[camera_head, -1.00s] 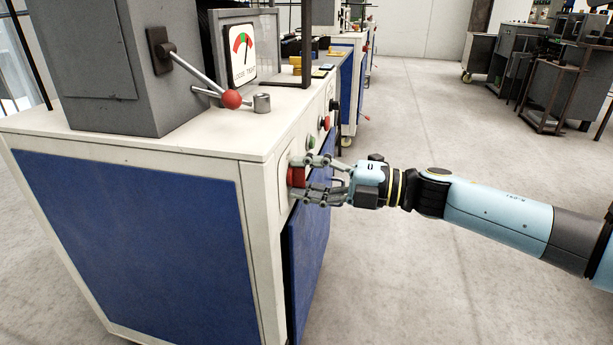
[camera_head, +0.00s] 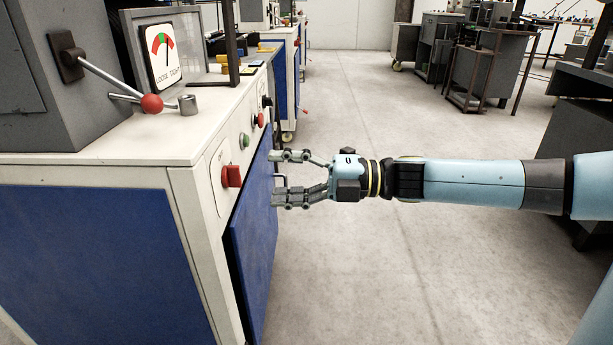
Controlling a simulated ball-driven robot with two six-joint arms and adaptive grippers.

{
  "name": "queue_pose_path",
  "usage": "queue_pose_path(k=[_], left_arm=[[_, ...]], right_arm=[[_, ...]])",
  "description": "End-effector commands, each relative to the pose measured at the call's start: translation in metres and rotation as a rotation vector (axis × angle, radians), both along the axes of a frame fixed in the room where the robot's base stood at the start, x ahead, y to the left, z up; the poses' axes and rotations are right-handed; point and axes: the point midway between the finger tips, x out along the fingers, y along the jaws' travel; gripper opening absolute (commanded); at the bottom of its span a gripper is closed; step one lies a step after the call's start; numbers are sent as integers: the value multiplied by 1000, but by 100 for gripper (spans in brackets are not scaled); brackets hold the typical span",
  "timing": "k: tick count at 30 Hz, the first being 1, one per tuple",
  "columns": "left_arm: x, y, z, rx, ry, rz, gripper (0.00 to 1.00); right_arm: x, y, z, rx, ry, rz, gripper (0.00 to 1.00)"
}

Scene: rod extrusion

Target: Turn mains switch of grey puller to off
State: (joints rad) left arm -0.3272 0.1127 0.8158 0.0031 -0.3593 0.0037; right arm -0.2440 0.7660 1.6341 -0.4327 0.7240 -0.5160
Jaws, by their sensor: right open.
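The grey puller (camera_head: 70,60) is a grey housing on a white cabinet (camera_head: 110,160) with blue panels, at the left. Its mains switch (camera_head: 231,176) is a red block-shaped handle on a pale plate on the cabinet's narrow right face. The marks on the plate are too small to read surely. My right gripper (camera_head: 274,178) comes in from the right. It is open and empty, its fingertips pointing at the switch, a short gap to the right of it and not touching. My left gripper is out of view.
Beside the switch are a green button (camera_head: 244,140), a red button (camera_head: 258,120) and a black knob (camera_head: 267,101). A lever with a red ball (camera_head: 152,104) and a loose-tight gauge (camera_head: 163,55) are on top. A blue door (camera_head: 254,240) stands ajar below.

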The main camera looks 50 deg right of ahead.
Motion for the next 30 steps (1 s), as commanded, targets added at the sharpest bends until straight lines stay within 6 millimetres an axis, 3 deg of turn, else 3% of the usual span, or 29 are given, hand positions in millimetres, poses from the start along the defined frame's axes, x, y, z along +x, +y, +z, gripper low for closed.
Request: queue_pose_path(k=[3,9,30], left_arm=[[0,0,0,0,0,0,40],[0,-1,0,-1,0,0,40],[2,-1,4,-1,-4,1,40]], right_arm=[[-19,-15,-1,-3,5,3,63],[-35,-30,0,-2,1,2,63],[-37,-31,6,5,-8,-3,63]])
